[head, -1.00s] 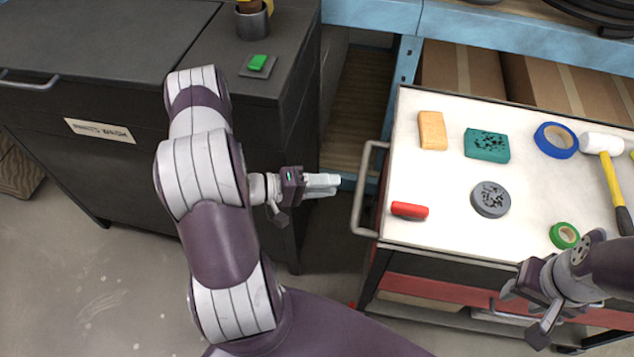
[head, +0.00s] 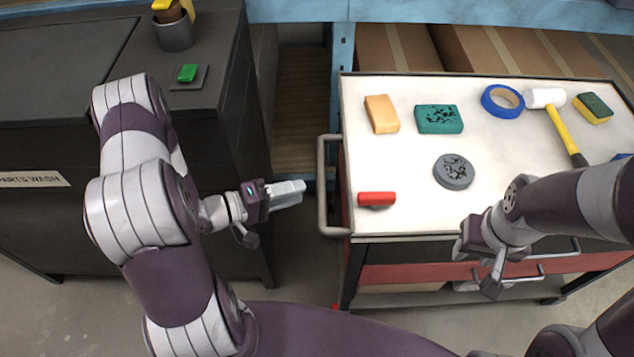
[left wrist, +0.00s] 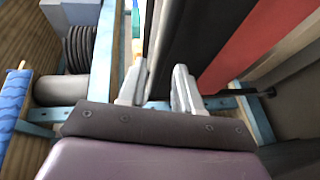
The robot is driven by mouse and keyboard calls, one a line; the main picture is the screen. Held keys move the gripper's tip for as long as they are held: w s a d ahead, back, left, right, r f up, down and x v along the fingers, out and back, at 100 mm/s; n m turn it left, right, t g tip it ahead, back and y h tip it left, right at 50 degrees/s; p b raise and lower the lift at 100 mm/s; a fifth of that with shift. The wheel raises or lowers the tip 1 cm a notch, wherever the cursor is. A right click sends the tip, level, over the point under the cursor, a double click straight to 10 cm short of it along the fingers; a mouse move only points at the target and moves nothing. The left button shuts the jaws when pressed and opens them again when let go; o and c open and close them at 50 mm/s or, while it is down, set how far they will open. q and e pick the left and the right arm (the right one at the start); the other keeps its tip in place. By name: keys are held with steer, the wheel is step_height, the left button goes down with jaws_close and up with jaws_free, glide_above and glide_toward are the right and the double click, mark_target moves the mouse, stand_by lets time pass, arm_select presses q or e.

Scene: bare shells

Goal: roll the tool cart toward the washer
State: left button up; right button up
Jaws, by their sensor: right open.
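The tool cart (head: 400,222) stands at the right in the head view, with a white top and a red drawer front. Its grey bar handle (head: 323,185) sticks out from its left side. The dark washer (head: 90,120), with a "PARTS WASH" label, stands at the left, a gap away from the cart. My left gripper (head: 290,192) is just left of the handle, pointing at it and apart from it. In the left wrist view its fingers (left wrist: 158,85) are apart with nothing held between them. My right gripper (head: 477,265) is open and empty at the cart's front edge.
On the cart top lie a red cylinder (head: 376,199), an orange block (head: 381,114), a teal block (head: 439,119), a grey disc (head: 453,171), blue tape (head: 502,101), a mallet (head: 562,125) and a sponge (head: 592,108). A blue shelf (head: 290,10) with boxes runs behind.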

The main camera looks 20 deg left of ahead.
arm_select(q)
steer(key=b+x, duration=0.1)
steer(key=x, duration=0.8)
steer(key=shift+w, duration=0.15)
steer(key=shift+f, duration=0.15)
